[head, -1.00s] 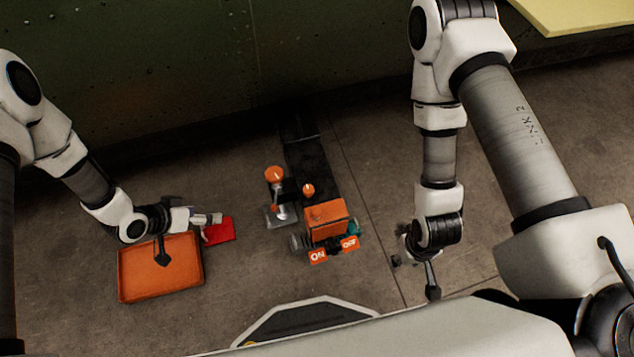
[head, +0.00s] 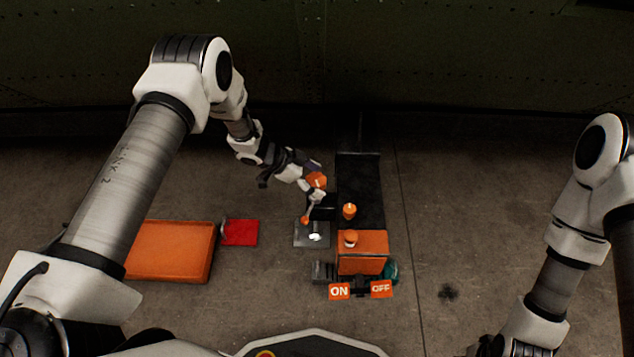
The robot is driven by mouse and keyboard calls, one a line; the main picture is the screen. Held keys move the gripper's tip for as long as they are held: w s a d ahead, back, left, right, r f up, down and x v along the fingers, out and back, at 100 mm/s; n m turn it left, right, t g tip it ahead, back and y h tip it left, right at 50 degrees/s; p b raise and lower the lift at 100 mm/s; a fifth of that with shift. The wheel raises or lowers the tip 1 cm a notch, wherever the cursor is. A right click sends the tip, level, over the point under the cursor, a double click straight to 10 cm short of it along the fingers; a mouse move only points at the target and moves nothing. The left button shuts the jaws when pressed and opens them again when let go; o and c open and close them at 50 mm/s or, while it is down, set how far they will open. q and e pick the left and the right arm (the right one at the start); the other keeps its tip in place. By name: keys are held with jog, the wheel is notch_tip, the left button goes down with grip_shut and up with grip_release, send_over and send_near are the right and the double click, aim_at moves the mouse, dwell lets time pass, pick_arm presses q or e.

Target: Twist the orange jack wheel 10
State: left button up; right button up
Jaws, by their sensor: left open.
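The orange jack wheel (head: 316,181) is the orange disc at the top of the small jack, whose grey base plate (head: 303,238) rests on the floor near the middle of the head view. My left gripper (head: 313,196) is open and right at the wheel, overlapping it in the picture. I cannot tell whether its fingers touch the wheel. The jack's stem is partly hidden behind the gripper. My right arm is at the right edge, and its gripper is out of the picture below.
An orange box (head: 362,243) with ON and OFF signs (head: 360,290) stands just right of the jack, with a smaller orange knob (head: 349,211) behind it. A black strip (head: 360,185) runs towards the green wall. An orange tray (head: 175,250) and a red pad (head: 240,233) lie left.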

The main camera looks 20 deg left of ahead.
pick_arm(q)
jog(key=c, duration=1.2)
jog(key=shift+o, duration=0.2)
